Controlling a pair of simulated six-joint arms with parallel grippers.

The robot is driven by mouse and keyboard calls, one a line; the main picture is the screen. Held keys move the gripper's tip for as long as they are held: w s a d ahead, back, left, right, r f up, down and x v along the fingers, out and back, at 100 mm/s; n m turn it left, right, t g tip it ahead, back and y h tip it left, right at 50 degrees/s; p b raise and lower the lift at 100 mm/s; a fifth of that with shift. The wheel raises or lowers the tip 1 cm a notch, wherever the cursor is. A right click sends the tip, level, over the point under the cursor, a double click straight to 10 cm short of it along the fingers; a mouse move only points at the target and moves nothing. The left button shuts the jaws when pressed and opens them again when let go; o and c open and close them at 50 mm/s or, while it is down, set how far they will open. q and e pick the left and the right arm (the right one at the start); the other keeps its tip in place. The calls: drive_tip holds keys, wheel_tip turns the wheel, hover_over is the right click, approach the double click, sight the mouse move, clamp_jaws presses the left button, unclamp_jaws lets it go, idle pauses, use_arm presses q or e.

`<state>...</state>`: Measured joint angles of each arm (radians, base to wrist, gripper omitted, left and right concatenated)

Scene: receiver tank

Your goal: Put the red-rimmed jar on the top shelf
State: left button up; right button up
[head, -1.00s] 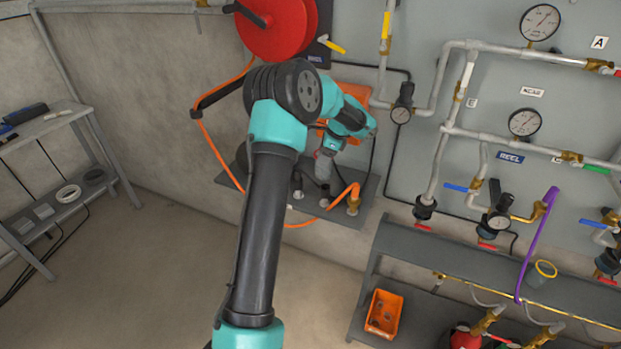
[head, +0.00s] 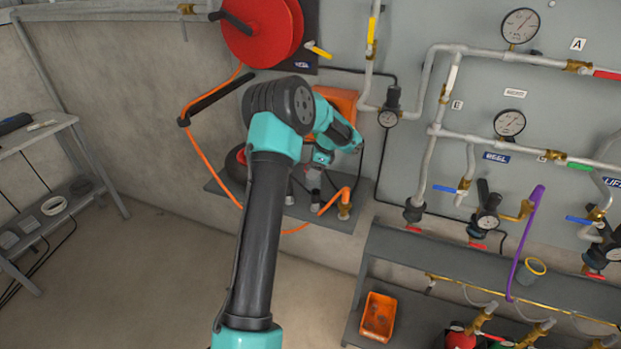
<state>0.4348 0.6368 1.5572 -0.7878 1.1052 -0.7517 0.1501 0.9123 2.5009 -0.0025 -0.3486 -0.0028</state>
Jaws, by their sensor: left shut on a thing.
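My left gripper (head: 319,158) is at the end of the teal and black arm, in front of the wall above a small grey wall shelf (head: 274,209). It is shut on a small greyish jar (head: 313,178), taken to be the red-rimmed jar; its rim is hard to make out. I cannot tell whether the jar touches the wall shelf. At the right, a grey rack has a top shelf (head: 407,245) and a lower shelf. A yellow-rimmed jar (head: 531,271) stands on the top shelf. My right gripper is not in view.
An orange bin (head: 379,317) sits on the rack's lower shelf. A purple hooked pipe (head: 526,240) rises in front of the top shelf. A brass fitting with an orange hose (head: 344,206) stands on the wall shelf. The top shelf's left part is clear.

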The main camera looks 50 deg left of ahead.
use_arm(q)
drive_tip(key=shift+f, duration=1.95)
drive_tip(key=shift+f, duration=0.15)
drive_tip(key=o, duration=0.9)
drive_tip(key=shift+c, duration=0.2)
drive_tip(key=v, duration=0.7)
drive_tip(key=shift+r, duration=0.4)
